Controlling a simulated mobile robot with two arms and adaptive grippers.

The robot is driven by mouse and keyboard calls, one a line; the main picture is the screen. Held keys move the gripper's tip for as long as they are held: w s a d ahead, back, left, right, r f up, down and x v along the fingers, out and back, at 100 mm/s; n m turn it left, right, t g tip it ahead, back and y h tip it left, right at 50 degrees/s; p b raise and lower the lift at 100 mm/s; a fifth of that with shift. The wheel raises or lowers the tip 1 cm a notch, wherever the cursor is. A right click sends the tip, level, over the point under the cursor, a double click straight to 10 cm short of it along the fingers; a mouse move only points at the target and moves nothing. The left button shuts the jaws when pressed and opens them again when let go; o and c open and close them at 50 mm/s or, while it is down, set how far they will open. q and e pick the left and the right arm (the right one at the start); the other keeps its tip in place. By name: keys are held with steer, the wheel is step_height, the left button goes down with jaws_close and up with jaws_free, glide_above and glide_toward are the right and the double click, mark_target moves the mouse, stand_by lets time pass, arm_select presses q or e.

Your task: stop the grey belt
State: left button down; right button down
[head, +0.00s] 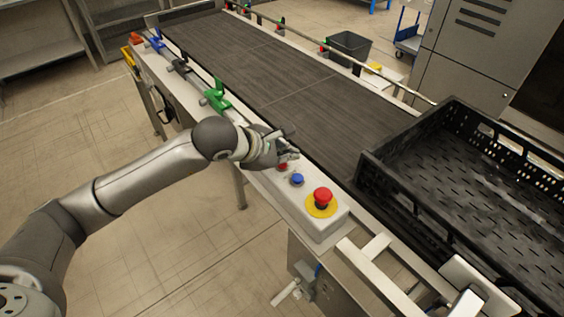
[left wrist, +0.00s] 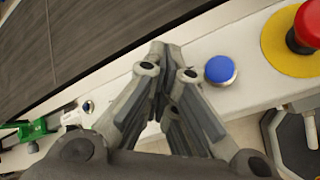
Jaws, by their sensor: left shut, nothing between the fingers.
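The grey belt (head: 250,62) runs from the back left toward the black crate, and it also shows in the left wrist view (left wrist: 70,45). On the pale side rail is a control box (head: 335,222). It carries a red mushroom button (head: 322,195) on a yellow disc, a blue button (head: 297,179) and a small red button (head: 282,167) partly hidden by my gripper. My left gripper (head: 289,155) is shut and empty above the small red button's end of the box. In the left wrist view its closed fingers (left wrist: 167,65) are left of the blue button (left wrist: 220,69). Contact cannot be told.
A black crate (head: 455,225) stands at the belt's near right end. Green (head: 216,95) and blue (head: 154,42) clamp-like fittings sit along the near rail. A dark bin (head: 350,45) and a grey cabinet (head: 465,55) stand beyond the belt. The floor at left is clear.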

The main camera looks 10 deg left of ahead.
mark_target(285, 165)
arm_select(q)
steer(key=shift+f+b, duration=0.3)
steer(key=shift+r, duration=0.15)
stand_by(0.5)
steer(key=shift+r, duration=0.75)
steer(key=shift+r+p, duration=0.1)
steer(key=shift+p, duration=0.2)
steer(key=shift+r+p, duration=1.05)
steer(key=shift+r, duration=1.35)
